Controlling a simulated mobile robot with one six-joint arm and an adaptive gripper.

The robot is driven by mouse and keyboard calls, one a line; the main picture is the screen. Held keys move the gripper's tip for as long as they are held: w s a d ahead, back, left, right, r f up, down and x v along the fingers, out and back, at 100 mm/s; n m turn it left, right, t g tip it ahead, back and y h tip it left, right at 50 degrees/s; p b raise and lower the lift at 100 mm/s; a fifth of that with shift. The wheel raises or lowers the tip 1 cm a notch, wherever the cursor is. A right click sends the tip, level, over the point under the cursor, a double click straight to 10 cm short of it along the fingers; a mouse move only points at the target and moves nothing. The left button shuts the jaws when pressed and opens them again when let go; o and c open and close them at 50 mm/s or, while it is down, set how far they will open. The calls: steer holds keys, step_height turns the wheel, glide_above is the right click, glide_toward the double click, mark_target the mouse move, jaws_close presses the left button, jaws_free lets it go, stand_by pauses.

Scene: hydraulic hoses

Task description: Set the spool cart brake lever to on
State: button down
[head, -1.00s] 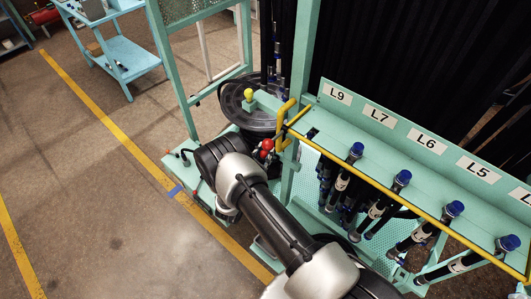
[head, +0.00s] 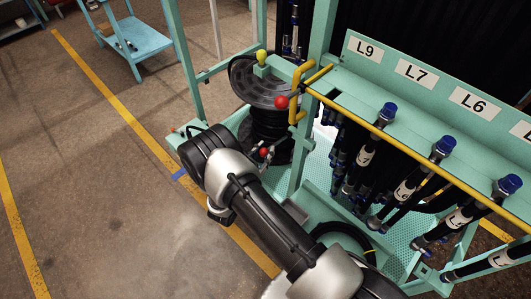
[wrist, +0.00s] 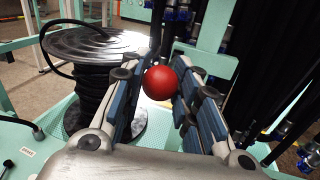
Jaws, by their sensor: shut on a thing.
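A red ball knob (wrist: 160,83), the end of the brake lever as far as I can tell, sits between the pads of my gripper (wrist: 164,80) in the wrist view. The pads close on it from both sides. The lever's shaft is hidden behind the knob and gripper. In the head view a red knob (head: 264,152) shows low beside the spool, at the end of my arm, which hides most of the gripper. A second red ball (head: 281,102) stands higher, beside the yellow handle. I cannot read an on or off mark.
The black hose spool (wrist: 95,45) stands on the teal cart, just behind and left of my gripper. The yellow handle (head: 299,92) and teal post are close on the right. Labelled hoses (head: 365,150) hang from the rack further right. Open floor (head: 90,190) lies left.

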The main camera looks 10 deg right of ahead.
steer(key=shift+f+t+h+b, duration=0.3)
steer(key=shift+f+t+b, duration=0.3)
steer(key=shift+f+b, duration=0.5)
steer(key=shift+r, duration=0.15)
steer(key=c, duration=1.5)
jaws_free()
steer(key=shift+s+a, duration=0.1)
steer(key=shift+a, duration=0.05)
steer(key=v, duration=1.1)
steer(key=shift+s+a, duration=0.2)
steer(key=shift+s, duration=0.1)
